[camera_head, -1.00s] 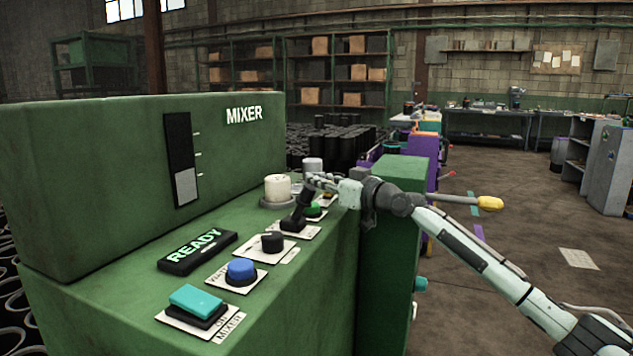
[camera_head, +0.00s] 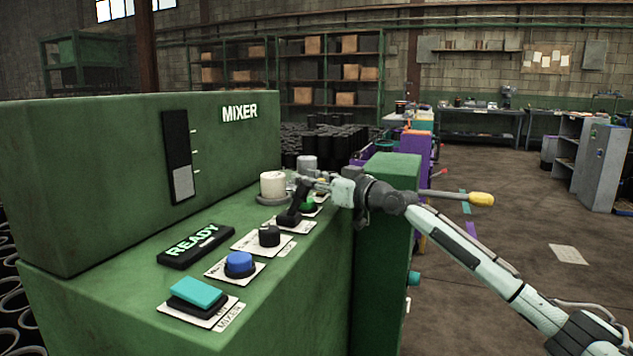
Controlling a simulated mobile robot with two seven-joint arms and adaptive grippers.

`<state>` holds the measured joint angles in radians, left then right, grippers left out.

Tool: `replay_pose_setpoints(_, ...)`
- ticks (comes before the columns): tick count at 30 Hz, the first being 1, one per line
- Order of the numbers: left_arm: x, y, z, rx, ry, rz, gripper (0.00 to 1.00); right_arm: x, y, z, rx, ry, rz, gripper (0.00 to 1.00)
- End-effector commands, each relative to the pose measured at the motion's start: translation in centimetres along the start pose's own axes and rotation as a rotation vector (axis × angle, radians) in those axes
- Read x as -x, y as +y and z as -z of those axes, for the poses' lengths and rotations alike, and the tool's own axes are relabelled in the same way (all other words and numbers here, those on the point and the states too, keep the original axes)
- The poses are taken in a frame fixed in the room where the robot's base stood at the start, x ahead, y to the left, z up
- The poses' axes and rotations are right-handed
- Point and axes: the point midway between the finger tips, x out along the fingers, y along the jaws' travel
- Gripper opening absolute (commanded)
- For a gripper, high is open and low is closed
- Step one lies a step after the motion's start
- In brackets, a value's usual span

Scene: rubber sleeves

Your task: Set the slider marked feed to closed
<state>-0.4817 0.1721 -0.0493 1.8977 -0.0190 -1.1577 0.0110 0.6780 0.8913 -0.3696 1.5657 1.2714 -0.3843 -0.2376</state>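The green mixer console (camera_head: 110,300) carries a row of controls on pale plates. A black upright handle (camera_head: 291,214) stands on a plate far along the row; it may be the feed slider, but its marking is too small to read. My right gripper (camera_head: 306,182) is at the top of this handle, pointing left over the console. Its fingers are small and partly merge with the handle, so I cannot tell whether they are open, shut or touching it. My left gripper is out of view.
Near the gripper are a green button (camera_head: 309,204), a cream round knob (camera_head: 273,184) and a grey cylinder (camera_head: 307,163). Closer are a black knob (camera_head: 269,235), a blue button (camera_head: 239,263), a teal switch (camera_head: 196,291) and a READY sign (camera_head: 196,244). Open floor lies right.

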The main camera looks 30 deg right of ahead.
Motion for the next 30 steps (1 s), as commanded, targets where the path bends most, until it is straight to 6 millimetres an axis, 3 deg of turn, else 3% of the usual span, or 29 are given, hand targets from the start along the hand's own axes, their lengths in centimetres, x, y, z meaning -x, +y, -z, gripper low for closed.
replay_pose_setpoints(5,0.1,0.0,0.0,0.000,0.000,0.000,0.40,2.2,0.1,-0.1,0.004,-0.004,-0.001,0.31)
replay_pose_setpoints(12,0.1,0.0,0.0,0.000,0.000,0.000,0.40,7.4,0.0,-0.3,0.005,-0.009,0.001,0.31)
replay_pose_setpoints(18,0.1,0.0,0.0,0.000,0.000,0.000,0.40,10.2,0.0,-0.3,0.001,-0.007,0.000,0.31)
replay_pose_setpoints(30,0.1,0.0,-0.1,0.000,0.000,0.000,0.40,11.8,-0.1,-0.1,0.000,-0.002,0.002,0.31)
